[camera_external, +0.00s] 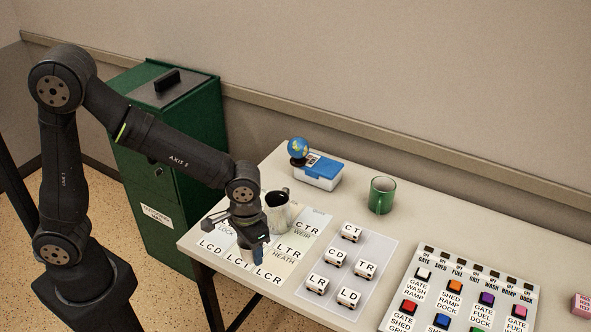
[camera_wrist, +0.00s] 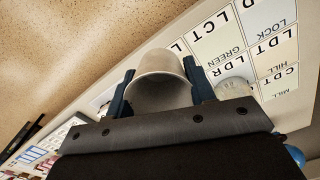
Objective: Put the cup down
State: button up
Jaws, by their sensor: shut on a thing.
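A pale grey cup (camera_wrist: 160,62) sits between the two dark blue fingers of my gripper (camera_wrist: 161,86) in the wrist view, with its open mouth towards the camera. The fingers are shut on its sides. My wrist hides part of this area. I cannot tell whether its base touches the mat. A green cup (camera_external: 381,196) stands upright at the back of the table.
The card mat (camera_external: 297,257) lies at the table's left end. A pale rounded thing (camera_wrist: 234,87) is beside the right finger. A tray of labelled blocks (camera_external: 351,227), a button panel (camera_external: 427,262) and a blue-lidded box (camera_external: 318,179) with a globe are nearby. Bare table surrounds the green cup.

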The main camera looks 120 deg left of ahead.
jog(key=w+a, duration=0.1)
jog(key=w, duration=0.5)
send_over(292, 258)
notch_tip(292, 258, down, 7)
jog(key=shift+f, duration=2.05)
jog(key=shift+f, duration=0.1)
jog(key=o, duration=0.9)
notch_tip(292, 258, up, 12)
jog(key=shift+r, duration=0.1)
